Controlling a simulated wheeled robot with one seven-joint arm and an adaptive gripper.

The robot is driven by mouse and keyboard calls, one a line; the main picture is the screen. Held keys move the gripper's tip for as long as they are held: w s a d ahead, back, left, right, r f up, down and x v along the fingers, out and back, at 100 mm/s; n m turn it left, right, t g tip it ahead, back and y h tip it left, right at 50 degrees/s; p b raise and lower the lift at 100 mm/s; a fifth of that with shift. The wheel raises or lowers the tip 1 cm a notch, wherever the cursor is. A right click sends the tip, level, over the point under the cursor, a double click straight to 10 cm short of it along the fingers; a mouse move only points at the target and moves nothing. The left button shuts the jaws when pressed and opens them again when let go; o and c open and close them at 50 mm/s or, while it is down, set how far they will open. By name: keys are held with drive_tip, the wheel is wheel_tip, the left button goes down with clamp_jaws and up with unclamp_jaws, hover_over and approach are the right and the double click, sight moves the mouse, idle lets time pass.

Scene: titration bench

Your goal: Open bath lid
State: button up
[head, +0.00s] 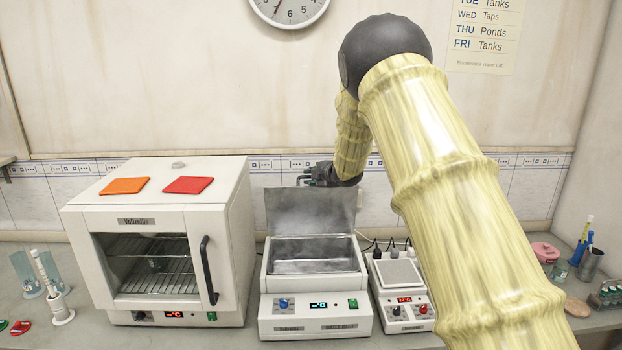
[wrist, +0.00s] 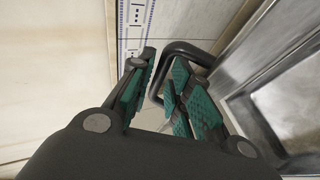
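The water bath (head: 316,322) stands on the bench in the head view, a white box with a steel basin (head: 312,266). Its grey metal lid (head: 308,212) stands raised, close to upright, at the back of the basin. The lid's dark handle (head: 299,181) shows at its upper edge; in the wrist view the black handle bar (wrist: 178,46) curves beside the green finger pads. My gripper (head: 314,176) is behind the lid's top edge. In the wrist view my gripper (wrist: 158,80) has its fingers apart, with part of the handle between them. Contact is unclear.
A white oven (head: 160,235) with orange and red mats on top stands left of the bath. A small instrument with a square plate (head: 398,274) stands close on the right. My arm crosses the right side. The tiled wall is close behind the lid.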

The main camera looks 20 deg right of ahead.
drive_tip(key=v, duration=1)
drive_tip(key=shift+r, duration=0.15)
